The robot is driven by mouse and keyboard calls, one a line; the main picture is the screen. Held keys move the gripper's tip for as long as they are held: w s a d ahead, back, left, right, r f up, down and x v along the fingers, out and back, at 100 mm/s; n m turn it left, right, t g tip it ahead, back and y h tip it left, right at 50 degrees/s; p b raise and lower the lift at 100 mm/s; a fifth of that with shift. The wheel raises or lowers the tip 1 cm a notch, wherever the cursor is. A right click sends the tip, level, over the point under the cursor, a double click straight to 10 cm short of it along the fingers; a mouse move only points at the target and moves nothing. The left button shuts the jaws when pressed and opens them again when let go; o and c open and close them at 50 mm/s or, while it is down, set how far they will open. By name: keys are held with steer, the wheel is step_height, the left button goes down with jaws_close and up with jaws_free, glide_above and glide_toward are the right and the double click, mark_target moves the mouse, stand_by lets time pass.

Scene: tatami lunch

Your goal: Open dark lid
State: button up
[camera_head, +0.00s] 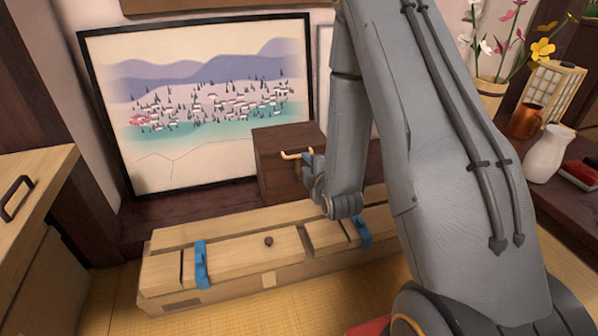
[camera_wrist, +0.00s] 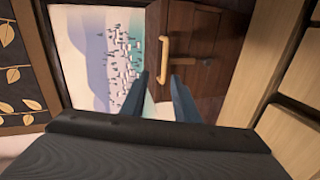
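A dark brown wooden box (camera_head: 278,143) stands against the wall behind the light wooden chest. A brass-coloured U-shaped handle (camera_head: 296,154) is on it. In the wrist view the dark wood (camera_wrist: 215,45) fills the upper right middle, and the handle (camera_wrist: 164,60) lies just ahead of my fingertips. My gripper (camera_wrist: 159,76) is open, its two fingers apart with nothing held. The handle appears beyond the tips, not gripped; contact cannot be told. In the head view my gripper (camera_head: 311,160) is beside the handle, partly hidden by my wrist. The box's right part is hidden by my arm.
The light wooden chest (camera_head: 230,262) with blue straps (camera_head: 201,264) lies in front of the box, under my arm. A framed landscape picture (camera_head: 200,105) stands left of the box. A cabinet (camera_head: 50,170) is at left. A white jug (camera_head: 548,153) and copper mug (camera_head: 525,120) stand at right.

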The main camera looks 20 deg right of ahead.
mark_target(299, 157)
steer(key=shift+n+t, duration=0.4)
steer(key=b+x, duration=0.1)
steer(key=x, duration=0.2)
steer(key=f+b+x, duration=0.1)
steer(key=b+x, duration=0.1)
steer(key=x, duration=0.1)
steer(key=f+b+x, duration=0.1)
steer(key=x, duration=0.2)
steer(key=shift+s+d+r, duration=0.1)
steer(key=shift+s, duration=0.15)
jaws_close()
